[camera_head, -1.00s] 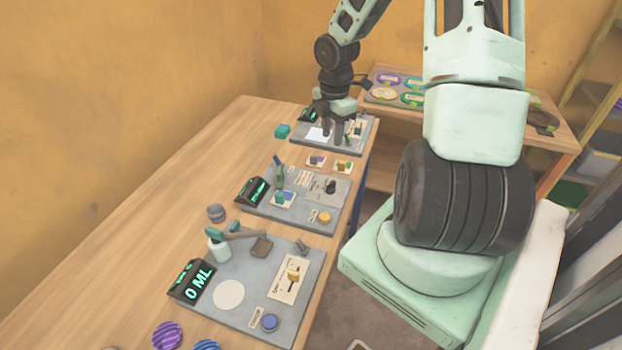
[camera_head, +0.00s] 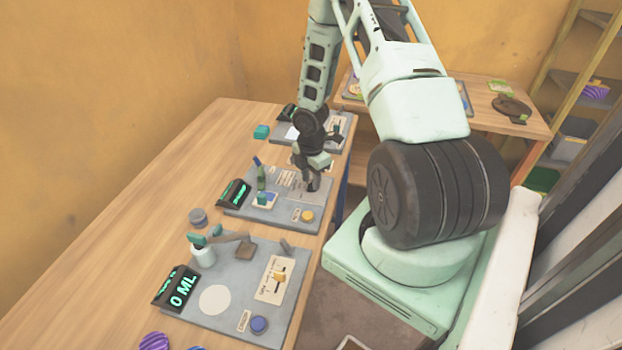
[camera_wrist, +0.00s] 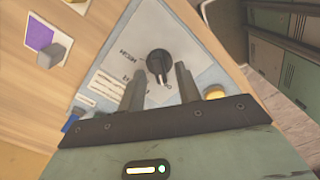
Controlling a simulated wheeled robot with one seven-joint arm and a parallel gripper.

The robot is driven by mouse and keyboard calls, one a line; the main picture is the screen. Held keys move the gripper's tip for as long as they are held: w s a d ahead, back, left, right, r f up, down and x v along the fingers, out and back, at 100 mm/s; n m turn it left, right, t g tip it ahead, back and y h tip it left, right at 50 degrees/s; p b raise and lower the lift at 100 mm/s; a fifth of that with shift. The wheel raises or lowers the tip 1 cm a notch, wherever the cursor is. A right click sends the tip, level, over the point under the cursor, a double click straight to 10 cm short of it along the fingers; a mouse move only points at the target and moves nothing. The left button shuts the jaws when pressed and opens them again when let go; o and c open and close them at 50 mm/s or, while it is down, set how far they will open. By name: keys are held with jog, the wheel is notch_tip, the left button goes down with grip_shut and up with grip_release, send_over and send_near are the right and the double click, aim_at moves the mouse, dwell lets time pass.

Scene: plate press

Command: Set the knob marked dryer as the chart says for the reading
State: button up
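In the head view my gripper (camera_head: 312,184) is over the right part of the middle panel (camera_head: 285,223) and hides the knob. The middle panel's display (camera_head: 234,192) has green text too small to read. A pale printed sheet (camera_head: 284,178) lies on this panel; its text is not legible.
A yellow button (camera_head: 307,216) and a green upright item (camera_head: 261,178) are on the middle panel. A nearer panel has a "0 ML" display (camera_head: 178,290) and a blue button (camera_head: 259,324). Another panel (camera_head: 310,140) stands farther back.

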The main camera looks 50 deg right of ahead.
jog(key=shift+f, duration=0.35)
grip_shut()
